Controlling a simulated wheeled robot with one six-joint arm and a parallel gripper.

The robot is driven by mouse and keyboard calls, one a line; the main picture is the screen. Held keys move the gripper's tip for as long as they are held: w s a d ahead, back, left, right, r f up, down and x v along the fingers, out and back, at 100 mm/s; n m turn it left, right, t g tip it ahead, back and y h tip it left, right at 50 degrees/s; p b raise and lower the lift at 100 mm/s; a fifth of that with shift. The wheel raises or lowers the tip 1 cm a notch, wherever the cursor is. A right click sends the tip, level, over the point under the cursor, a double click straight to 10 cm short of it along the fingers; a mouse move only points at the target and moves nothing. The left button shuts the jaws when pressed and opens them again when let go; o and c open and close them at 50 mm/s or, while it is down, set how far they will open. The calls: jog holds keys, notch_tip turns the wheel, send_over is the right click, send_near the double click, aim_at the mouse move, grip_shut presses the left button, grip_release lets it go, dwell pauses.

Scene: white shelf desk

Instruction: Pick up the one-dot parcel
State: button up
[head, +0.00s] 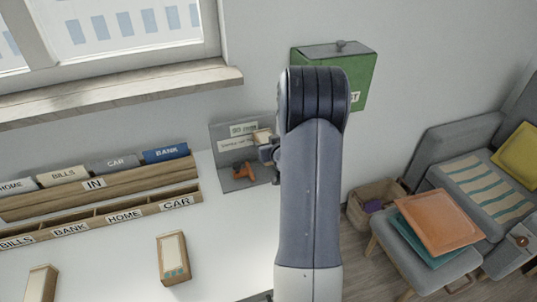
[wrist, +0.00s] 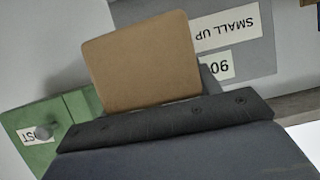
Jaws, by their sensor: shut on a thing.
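My gripper (head: 266,152) is shut on a small tan parcel (head: 262,135), held up in front of a grey board with labels. In the wrist view the parcel (wrist: 145,57) shows a plain brown face above my dark gripper (wrist: 170,120); no dots show on it. Two other parcels lie on the white desk: one (head: 173,258) with small teal marks near its lower end, too small to count surely, and one (head: 41,284) at the bottom left, cut by the frame edge. The held parcel's dot side is hidden.
The grey board (head: 222,139) holds an orange object (head: 243,172). A wooden rack (head: 120,191) with labelled files runs along the desk's back left. A green box (head: 362,80) hangs on the wall behind my arm. The desk's middle is clear.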

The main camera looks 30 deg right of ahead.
notch_tip(320, 180, up, 18)
jog(key=p, duration=0.5)
jog(key=shift+r, duration=0.25)
